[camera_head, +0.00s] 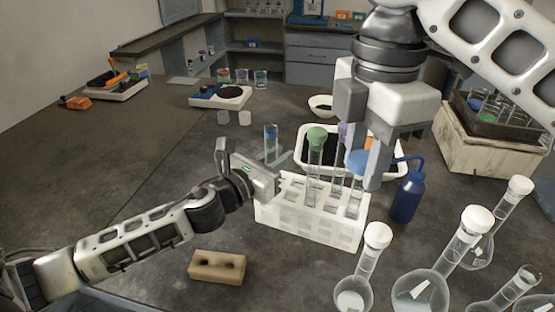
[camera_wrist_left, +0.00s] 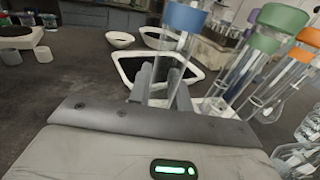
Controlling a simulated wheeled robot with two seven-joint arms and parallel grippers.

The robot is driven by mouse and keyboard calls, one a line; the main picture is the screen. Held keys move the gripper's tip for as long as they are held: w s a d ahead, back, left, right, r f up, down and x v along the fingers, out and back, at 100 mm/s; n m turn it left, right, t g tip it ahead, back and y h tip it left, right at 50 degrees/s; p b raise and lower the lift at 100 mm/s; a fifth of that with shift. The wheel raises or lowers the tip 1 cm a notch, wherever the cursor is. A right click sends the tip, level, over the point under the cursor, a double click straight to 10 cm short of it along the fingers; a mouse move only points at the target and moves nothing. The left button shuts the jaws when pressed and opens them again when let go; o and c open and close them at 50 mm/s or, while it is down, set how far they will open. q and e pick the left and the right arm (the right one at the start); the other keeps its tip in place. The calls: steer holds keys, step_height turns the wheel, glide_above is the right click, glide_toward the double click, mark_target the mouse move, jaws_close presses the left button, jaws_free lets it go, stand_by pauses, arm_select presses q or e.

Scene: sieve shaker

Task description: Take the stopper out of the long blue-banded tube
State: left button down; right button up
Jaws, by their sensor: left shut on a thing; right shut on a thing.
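A clear tube with a blue band near its top (camera_head: 271,131) stands upright at the rack's left side; its top shows no stopper. My left gripper (camera_head: 275,163) is shut on this tube. In the left wrist view the blue band (camera_wrist_left: 185,17) shows above the two fingers. A blue stopper (camera_head: 359,161) is over the right part of the white rack (camera_head: 310,226). My right gripper (camera_head: 369,163) comes down from above and is shut at this blue stopper, its finger partly covering it. I cannot tell whether the stopper still touches the tube below it.
A green-stoppered tube (camera_head: 317,136) and a purple-topped one (camera_head: 342,131) stand in the rack. A dark-filled white tray (camera_head: 390,166) lies behind. A blue wash bottle (camera_head: 408,196) and several white-stoppered flasks (camera_head: 424,292) crowd the right. A tan block (camera_head: 217,267) lies in front.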

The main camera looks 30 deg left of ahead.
arm_select(q)
steer(key=shift+f, duration=0.15)
arm_select(e)
steer(key=shift+f, duration=0.15)
arm_select(q)
steer(key=c, duration=1.3)
jaws_free()
steer(key=shift+r, duration=0.25)
arm_select(e)
steer(key=shift+r, duration=0.2)
step_height(320, 180, down, 2)
steer(key=shift+f+b, duration=0.2)
steer(key=shift+b, duration=0.9)
arm_select(q)
steer(key=v, duration=1.2)
arm_select(e)
steer(key=shift+f, duration=0.1)
